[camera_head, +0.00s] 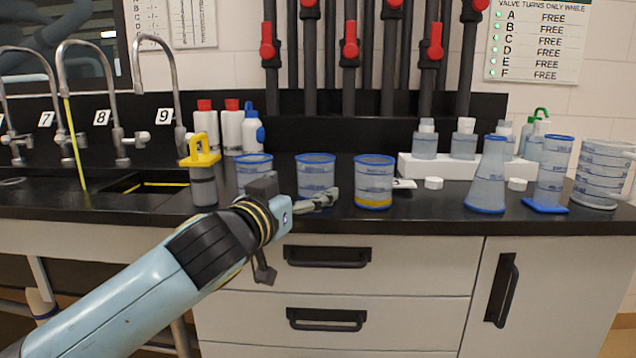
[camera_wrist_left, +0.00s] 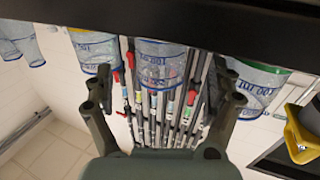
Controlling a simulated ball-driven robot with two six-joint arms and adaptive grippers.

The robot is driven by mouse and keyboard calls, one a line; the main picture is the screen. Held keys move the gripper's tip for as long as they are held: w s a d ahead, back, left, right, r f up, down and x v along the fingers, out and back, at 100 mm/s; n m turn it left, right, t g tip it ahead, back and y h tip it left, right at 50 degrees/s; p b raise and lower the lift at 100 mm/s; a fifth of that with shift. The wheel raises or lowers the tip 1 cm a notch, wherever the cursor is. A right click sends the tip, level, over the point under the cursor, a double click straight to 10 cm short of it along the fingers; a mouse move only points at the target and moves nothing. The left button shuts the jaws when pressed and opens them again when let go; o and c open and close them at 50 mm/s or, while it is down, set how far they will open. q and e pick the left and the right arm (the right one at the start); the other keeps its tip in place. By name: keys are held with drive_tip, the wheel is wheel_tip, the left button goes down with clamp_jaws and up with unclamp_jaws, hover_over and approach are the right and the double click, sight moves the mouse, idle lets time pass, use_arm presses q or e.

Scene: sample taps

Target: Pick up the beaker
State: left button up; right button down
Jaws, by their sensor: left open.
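Three clear beakers with blue rims stand in a row on the dark bench: a left one (camera_head: 254,163), a middle one (camera_head: 316,172) and a right one (camera_head: 374,180) with yellow liquid at its bottom. My left gripper (camera_head: 326,199) is at the bench's front edge, just in front of the middle beaker. In the left wrist view, which looks upside down, my open left gripper (camera_wrist_left: 158,100) has the middle beaker (camera_wrist_left: 160,65) ahead between its fingers. The right beaker (camera_wrist_left: 95,48) and left beaker (camera_wrist_left: 258,82) show on either side. I cannot tell any contact. My right gripper is out of view.
A yellow-topped container (camera_head: 203,185) stands left of the beakers. Taps and a sink (camera_head: 145,188) are further left. Flasks (camera_head: 488,180), a jug (camera_head: 602,175) and a white rack (camera_head: 470,168) with bottles stand right. Small white caps (camera_head: 433,183) lie right of the beakers.

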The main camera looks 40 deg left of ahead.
sight(308, 186)
use_arm(q)
drive_tip(key=w, duration=0.4)
drive_tip(key=w+a, duration=0.1)
drive_tip(key=w, duration=0.1)
drive_tip(key=shift+w+a+f, duration=0.1)
drive_tip(key=shift+w+f, duration=0.05)
drive_tip(key=shift+w, duration=0.05)
drive_tip(key=c, duration=1.1)
